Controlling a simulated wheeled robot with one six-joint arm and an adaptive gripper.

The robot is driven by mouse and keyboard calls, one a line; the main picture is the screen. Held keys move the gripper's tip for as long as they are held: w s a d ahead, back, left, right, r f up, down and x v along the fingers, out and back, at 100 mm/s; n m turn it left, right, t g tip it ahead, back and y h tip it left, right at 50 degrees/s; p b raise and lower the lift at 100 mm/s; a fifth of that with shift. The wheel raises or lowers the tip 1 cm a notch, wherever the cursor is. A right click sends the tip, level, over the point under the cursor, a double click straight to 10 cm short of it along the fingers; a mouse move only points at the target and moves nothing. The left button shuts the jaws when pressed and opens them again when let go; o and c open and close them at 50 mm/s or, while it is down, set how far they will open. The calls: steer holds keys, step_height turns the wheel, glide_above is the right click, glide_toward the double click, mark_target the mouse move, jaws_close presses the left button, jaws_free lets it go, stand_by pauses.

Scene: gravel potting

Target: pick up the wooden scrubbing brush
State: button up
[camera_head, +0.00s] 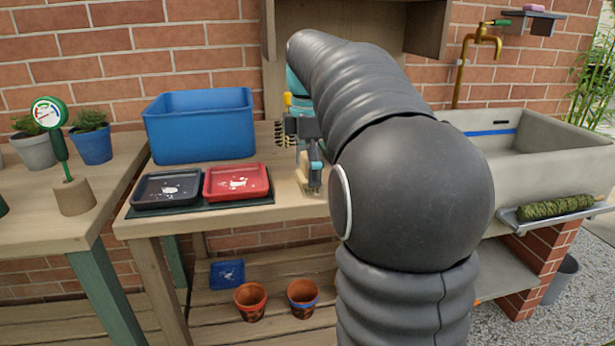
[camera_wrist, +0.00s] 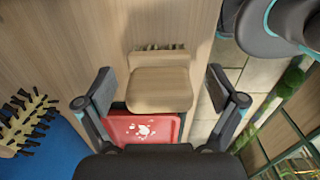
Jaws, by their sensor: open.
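The wooden scrubbing brush (camera_wrist: 158,92) is a pale wooden block with a row of short bristles showing along its far edge in the wrist view. It lies between the two spread fingers of my gripper (camera_wrist: 160,82), with a gap on each side. In the head view my gripper (camera_head: 313,178) is over the right part of the wooden bench, just right of the red tray (camera_head: 262,198). There the gripper and arm largely hide the brush. My gripper is open and holds nothing.
The red tray also shows in the wrist view (camera_wrist: 117,126), close below the brush. A black tray (camera_head: 140,194) and a blue tub (camera_head: 200,128) stand to the left. A dark-bristled brush (camera_wrist: 22,122) is beside the tub. A stone sink (camera_head: 570,165) stands right.

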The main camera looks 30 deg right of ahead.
steer(key=shift+f, duration=0.75)
steer(key=c, duration=1.3)
steer(key=shift+r, duration=0.1)
steer(key=shift+w+r, duration=0.1)
steer(key=shift+r, duration=0.45)
step_height(320, 180, up, 3)
steer(key=shift+f+p, duration=0.1)
steer(key=shift+p, duration=0.3)
steer(key=s+d+r, duration=0.1)
steer(key=d+r, duration=0.1)
steer(key=d, duration=0.1)
steer(key=s+d+r, duration=0.2)
steer(key=d, duration=0.2)
steer(key=s+d+r, duration=0.2)
steer(key=d+r, duration=0.1)
steer(key=shift+d, duration=0.3)
steer(key=o, duration=0.6)
steer(key=c, duration=0.4)
